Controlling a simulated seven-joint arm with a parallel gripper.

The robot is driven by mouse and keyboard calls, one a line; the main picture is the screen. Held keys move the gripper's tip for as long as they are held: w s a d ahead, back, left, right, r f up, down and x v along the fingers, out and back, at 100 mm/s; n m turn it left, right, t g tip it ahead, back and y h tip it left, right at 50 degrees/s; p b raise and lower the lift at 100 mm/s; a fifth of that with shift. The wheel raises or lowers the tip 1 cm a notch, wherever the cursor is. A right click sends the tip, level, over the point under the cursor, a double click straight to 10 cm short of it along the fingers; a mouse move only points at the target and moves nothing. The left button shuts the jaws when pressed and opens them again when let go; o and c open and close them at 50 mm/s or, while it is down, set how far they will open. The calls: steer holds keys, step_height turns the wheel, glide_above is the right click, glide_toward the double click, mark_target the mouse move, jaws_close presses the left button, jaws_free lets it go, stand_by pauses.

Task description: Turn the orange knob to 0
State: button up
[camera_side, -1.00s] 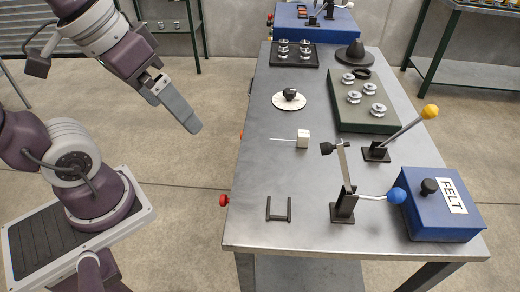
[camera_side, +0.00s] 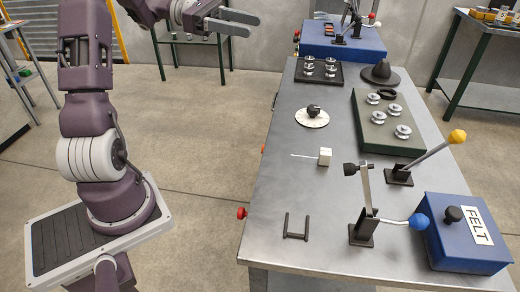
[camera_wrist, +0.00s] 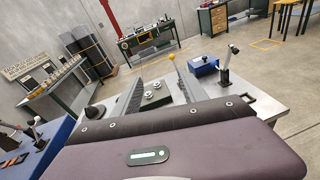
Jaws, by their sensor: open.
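A small orange knob (camera_side: 264,148) shows at the left edge of the table in the side view, mostly hidden by the edge. Its markings and setting cannot be read. My gripper (camera_side: 254,26) is high at the top of the side view, above and well away from the knob. Its two fingers are apart with nothing between them. In the wrist view the fingers (camera_wrist: 157,72) reach out over the tabletop, and the orange knob cannot be made out there.
A red knob (camera_side: 242,213) sits on the same edge, nearer the front. The table (camera_side: 285,190) carries a white dial with a black knob (camera_side: 313,112), a green board (camera_side: 378,140), levers and a blue FELT box (camera_side: 466,250).

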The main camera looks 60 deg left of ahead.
steer(key=a+f+n+t, duration=0.3)
steer(key=a+f, duration=0.1)
steer(key=a, duration=0.3)
step_height(320, 180, down, 37)
steer(key=d, duration=0.1)
steer(key=x, duration=0.7)
steer(key=shift+f, duration=0.15)
steer(key=shift+w+d, duration=0.1)
steer(key=shift+c, duration=0.4)
jaws_close()
